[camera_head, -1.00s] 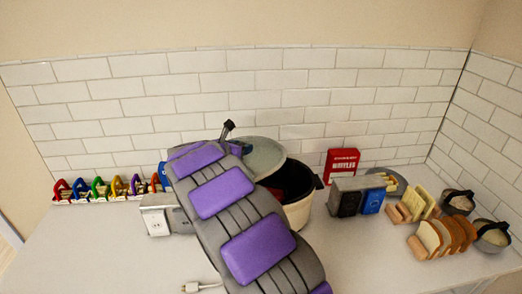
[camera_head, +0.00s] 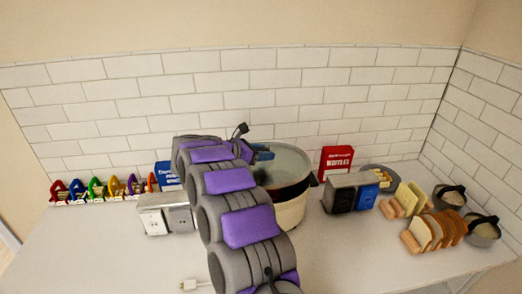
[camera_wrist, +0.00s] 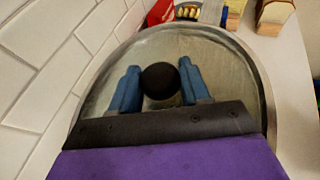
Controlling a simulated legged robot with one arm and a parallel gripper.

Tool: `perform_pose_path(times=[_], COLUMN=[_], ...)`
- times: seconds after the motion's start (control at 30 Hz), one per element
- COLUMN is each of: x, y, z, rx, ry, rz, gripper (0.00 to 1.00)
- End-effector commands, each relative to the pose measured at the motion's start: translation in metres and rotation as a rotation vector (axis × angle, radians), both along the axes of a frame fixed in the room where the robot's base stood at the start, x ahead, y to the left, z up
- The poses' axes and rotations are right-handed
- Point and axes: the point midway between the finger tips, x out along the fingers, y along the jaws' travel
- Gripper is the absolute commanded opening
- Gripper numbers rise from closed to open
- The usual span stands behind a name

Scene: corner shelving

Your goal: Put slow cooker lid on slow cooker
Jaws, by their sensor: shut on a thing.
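The slow cooker (camera_head: 290,213) is a cream pot with a dark rim, standing on the counter and partly hidden by my arm. The round glass lid (camera_head: 287,163) is over its top, and a dark band shows below the lid's front edge. I cannot tell whether the lid touches the rim all round. In the wrist view the lid (camera_wrist: 225,75) fills the middle, with its round black knob (camera_wrist: 161,81) between my blue fingers. My gripper (camera_wrist: 160,68) is shut on the knob. In the head view my gripper (camera_head: 262,153) shows only partly.
A red waffles box (camera_head: 336,161) stands behind and right of the cooker. A toaster (camera_head: 350,193), bread racks (camera_head: 437,232) and pots (camera_head: 483,231) stand farther right. A grey-white appliance (camera_head: 165,214) and coloured items are left. The tiled wall is close behind.

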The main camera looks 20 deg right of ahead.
Motion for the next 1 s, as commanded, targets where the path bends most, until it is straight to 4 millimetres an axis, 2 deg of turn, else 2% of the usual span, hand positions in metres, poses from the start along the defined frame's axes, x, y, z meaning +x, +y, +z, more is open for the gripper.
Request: perform_pose_path(times=[0.6, 1.0], x=[0.0, 0.0], y=[0.0, 0.0], z=[-0.043, -0.052], rx=[0.0, -0.001], ry=[-0.003, -0.003], rz=[0.0, 0.001], gripper=[0.0, 0.0])
